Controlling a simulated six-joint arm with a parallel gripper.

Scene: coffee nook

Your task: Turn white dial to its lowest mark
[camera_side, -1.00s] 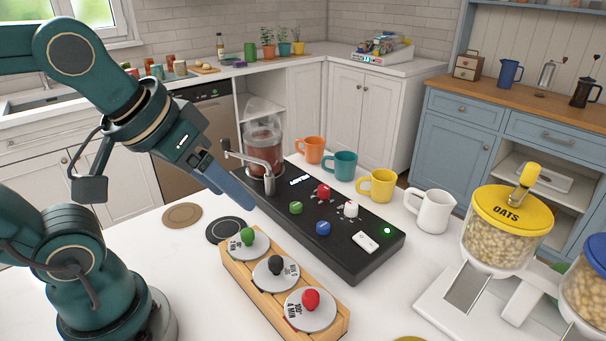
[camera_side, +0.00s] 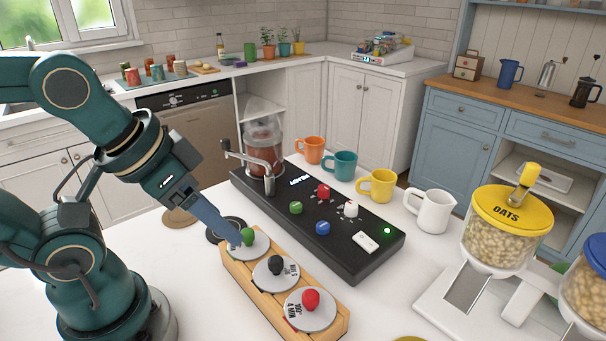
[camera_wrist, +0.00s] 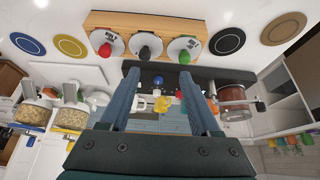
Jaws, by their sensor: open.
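The white dial (camera_side: 351,208) sits on the black console (camera_side: 350,263), with small marks printed around it. Red (camera_side: 323,191), green (camera_side: 296,207) and blue (camera_side: 322,228) dials are near it. My gripper (camera_side: 233,240) is at the left, beside the green-knobbed lid and away from the white dial; whether it touches the lid is unclear. In the wrist view, my gripper (camera_wrist: 158,74) has its two fingers spread with nothing held between them.
A wooden rack (camera_side: 265,305) holds lids with green (camera_side: 248,237), black (camera_side: 276,264) and red (camera_side: 311,299) knobs in front of the console. Several mugs stand behind the console. An oats dispenser (camera_side: 505,225) is at the right. A grinder (camera_side: 263,150) stands at the console's far left.

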